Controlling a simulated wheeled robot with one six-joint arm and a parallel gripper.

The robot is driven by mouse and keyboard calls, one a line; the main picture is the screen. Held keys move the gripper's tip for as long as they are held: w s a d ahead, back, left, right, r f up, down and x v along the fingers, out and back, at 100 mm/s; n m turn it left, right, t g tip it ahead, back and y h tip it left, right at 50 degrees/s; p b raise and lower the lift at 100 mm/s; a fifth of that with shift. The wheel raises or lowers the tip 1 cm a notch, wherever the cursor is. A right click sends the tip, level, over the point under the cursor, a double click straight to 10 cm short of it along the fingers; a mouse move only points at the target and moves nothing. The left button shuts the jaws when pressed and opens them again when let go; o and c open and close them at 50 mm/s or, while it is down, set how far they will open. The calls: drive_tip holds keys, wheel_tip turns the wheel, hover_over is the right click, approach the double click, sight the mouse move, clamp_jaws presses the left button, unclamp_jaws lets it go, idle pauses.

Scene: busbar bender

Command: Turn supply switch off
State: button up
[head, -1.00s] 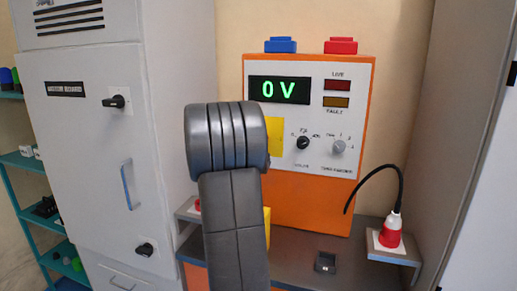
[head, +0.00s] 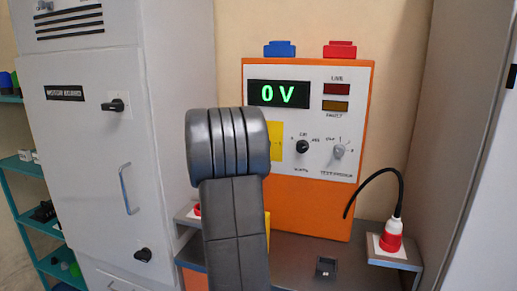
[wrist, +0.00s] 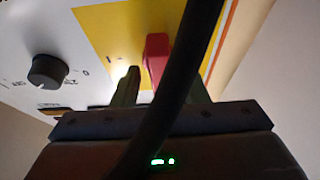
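The supply switch shows in the wrist view as a red handle (wrist: 157,58) on a yellow plate (wrist: 105,30). In the head view the yellow plate (head: 276,141) is mostly hidden behind my arm, and the red handle cannot be seen. My gripper (wrist: 166,80) is just in front of the plate, with one finger on each side of the red handle. A gap shows between the left finger and the handle. The right finger is partly hidden by a black cable (wrist: 178,80) crossing the wrist view, so contact there is unclear.
The orange test unit (head: 300,210) reads 0 V (head: 278,94). Beside the plate is a black knob (wrist: 47,70). A red plug (head: 391,236) with a black cable stands at right. A grey cabinet (head: 85,150) is close on the left.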

drive_tip(key=shift+s+f, duration=0.1)
drive_tip(key=b+v, duration=0.2)
drive_tip(key=v, duration=1.1)
drive_tip(key=shift+s+b, duration=0.3)
drive_tip(key=shift+w, duration=0.1)
drive_tip(key=p+x, duration=0.2)
drive_tip(key=x, duration=1.1)
drive_tip(key=shift+w+p, duration=0.3)
